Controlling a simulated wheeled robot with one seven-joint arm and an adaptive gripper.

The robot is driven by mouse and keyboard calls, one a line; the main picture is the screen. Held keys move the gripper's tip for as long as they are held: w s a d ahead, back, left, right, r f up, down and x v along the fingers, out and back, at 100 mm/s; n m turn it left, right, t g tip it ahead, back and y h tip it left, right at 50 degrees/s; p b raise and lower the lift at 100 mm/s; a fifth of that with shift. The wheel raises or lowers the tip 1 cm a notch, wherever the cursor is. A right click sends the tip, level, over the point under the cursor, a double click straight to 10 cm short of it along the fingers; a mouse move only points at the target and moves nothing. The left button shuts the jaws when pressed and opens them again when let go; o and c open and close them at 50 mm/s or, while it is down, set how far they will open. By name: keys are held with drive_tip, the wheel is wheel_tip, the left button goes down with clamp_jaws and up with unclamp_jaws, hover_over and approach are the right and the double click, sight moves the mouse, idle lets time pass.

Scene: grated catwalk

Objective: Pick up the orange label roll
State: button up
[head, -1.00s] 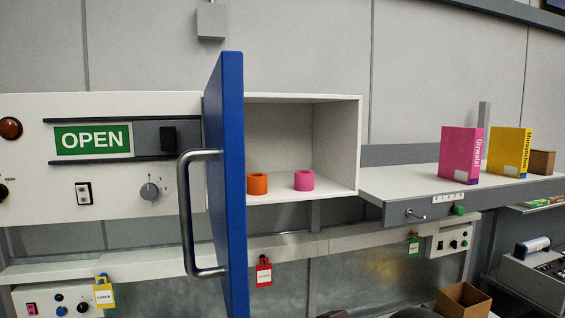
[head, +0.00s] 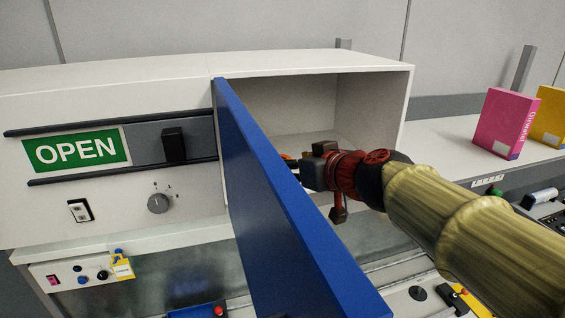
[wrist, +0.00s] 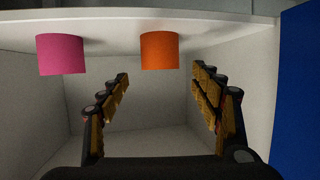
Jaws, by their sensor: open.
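The orange label roll (wrist: 160,50) stands on the white cabinet's floor, which shows at the top of the wrist view. In that view it lies just beyond my fingertips, in line with the gap between them, with no contact visible. In the head view only a sliver of the orange roll (head: 289,157) shows past the door's edge. My gripper (wrist: 160,80) is open and empty, with one finger on each side of the gap. In the head view my gripper (head: 298,168) is at the cabinet opening, its fingertips mostly hidden.
A pink roll (wrist: 60,54) stands left of the orange one in the wrist view. The open blue door (head: 285,200) stands close beside my gripper. The cabinet's side wall (head: 375,105) bounds the opening. Pink (head: 505,122) and yellow (head: 550,115) boxes stand on the right-hand counter.

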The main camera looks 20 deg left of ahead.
drive_tip(key=p+x, duration=0.1)
drive_tip(key=x, duration=0.5)
drive_tip(key=shift+d+f, duration=0.1)
drive_tip(key=shift+s, duration=0.1)
drive_tip(key=shift+c, duration=0.6)
drive_tip(key=c, duration=1.2)
